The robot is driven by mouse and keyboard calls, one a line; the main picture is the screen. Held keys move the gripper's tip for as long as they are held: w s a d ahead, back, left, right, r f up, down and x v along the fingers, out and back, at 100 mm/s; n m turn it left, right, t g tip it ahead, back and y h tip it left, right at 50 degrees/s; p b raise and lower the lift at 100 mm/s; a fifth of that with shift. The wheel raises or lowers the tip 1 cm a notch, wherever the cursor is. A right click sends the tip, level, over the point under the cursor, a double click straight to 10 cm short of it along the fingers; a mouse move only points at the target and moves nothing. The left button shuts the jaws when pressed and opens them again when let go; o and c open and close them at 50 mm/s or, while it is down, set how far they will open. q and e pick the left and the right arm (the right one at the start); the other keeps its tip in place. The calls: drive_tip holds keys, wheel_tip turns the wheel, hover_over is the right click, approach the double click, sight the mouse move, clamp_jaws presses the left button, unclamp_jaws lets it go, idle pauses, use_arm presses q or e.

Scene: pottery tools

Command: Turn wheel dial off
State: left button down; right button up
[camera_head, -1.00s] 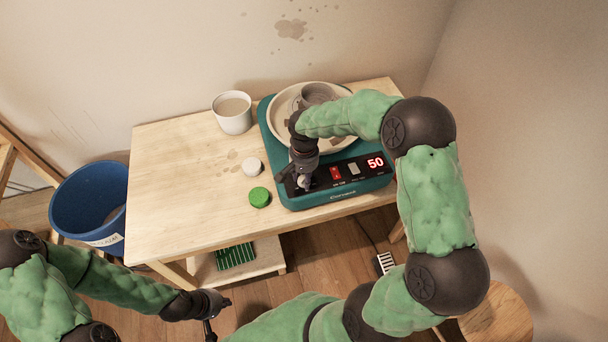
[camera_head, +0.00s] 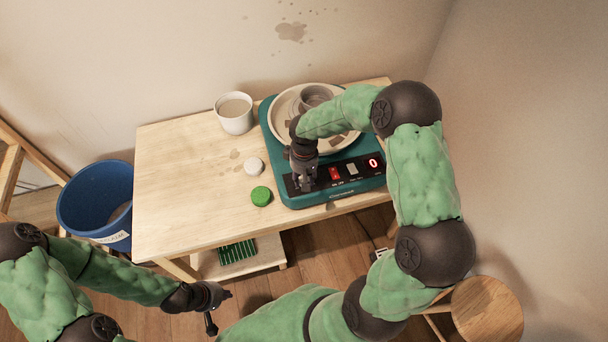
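The teal pottery wheel (camera_head: 340,199) stands at the right of the wooden table. Its black front panel has a red switch (camera_head: 335,174), a pale switch (camera_head: 352,168) and a red display (camera_head: 374,162) reading 0. My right gripper (camera_head: 304,187) points down at the left end of the panel, where the dial is hidden under it; I cannot tell whether its fingers are closed on the dial. A clay piece (camera_head: 316,97) sits on the round wheel head (camera_head: 284,106). My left gripper (camera_head: 219,312) is low in front of the table, away from the wheel; its fingers look apart and empty.
A white cup (camera_head: 235,117), a white round piece (camera_head: 253,166) and a green round piece (camera_head: 261,196) are on the table left of the wheel. A blue bucket (camera_head: 92,206) stands left of the table. A wooden stool (camera_head: 487,310) is at lower right.

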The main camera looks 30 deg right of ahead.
drive_tip(key=shift+n, duration=0.5)
drive_tip(key=o, duration=1.2)
drive_tip(key=shift+c, duration=0.2)
wheel_tip(320, 180, up, 12)
drive_tip(key=shift+f, duration=0.1)
